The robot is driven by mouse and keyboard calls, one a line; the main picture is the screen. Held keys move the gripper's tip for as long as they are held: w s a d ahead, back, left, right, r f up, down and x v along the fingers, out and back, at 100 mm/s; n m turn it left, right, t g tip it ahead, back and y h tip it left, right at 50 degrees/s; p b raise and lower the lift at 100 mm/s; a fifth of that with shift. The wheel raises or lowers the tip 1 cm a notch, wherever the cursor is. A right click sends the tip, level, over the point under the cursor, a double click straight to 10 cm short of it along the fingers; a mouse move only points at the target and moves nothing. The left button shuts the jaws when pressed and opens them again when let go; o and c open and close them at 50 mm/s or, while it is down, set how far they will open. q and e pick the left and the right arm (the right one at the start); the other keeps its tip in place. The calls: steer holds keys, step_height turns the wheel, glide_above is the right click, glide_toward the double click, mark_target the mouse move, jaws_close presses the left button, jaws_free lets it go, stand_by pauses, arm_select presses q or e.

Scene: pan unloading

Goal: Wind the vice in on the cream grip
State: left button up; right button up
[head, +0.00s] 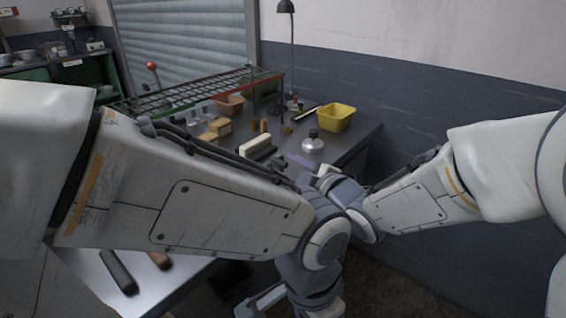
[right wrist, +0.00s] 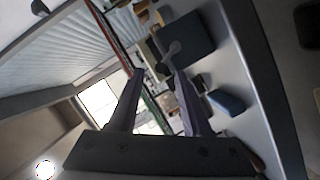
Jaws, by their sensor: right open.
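A cream block (head: 256,143), which looks like the cream grip, lies along a dark body on the bench. I cannot tell whether that body is the vice or whether its jaws touch the block. My right gripper (head: 297,162) is over the bench just right of the block, partly hidden behind the wrists. In the right wrist view its two fingers (right wrist: 157,92) are apart, with nothing between them. A dark block (right wrist: 187,42) with a grey knobbed rod lies beyond the fingertips. My left gripper (head: 262,302) hangs low at the bottom edge, partly cut off; its opening is unclear.
A silver flask-like object (head: 312,145) and a yellow bin (head: 336,117) stand right of the cream block. A wire rack (head: 195,90) spans the bench's back. Two handles (head: 119,272) lie at the front left.

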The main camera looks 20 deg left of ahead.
mark_target(284, 163)
steer(key=shift+x, duration=2.35)
steer(key=shift+c, duration=0.2)
steer(key=c, duration=0.6)
steer(key=shift+r, duration=0.1)
jaws_close()
steer(key=shift+d+r, duration=0.1)
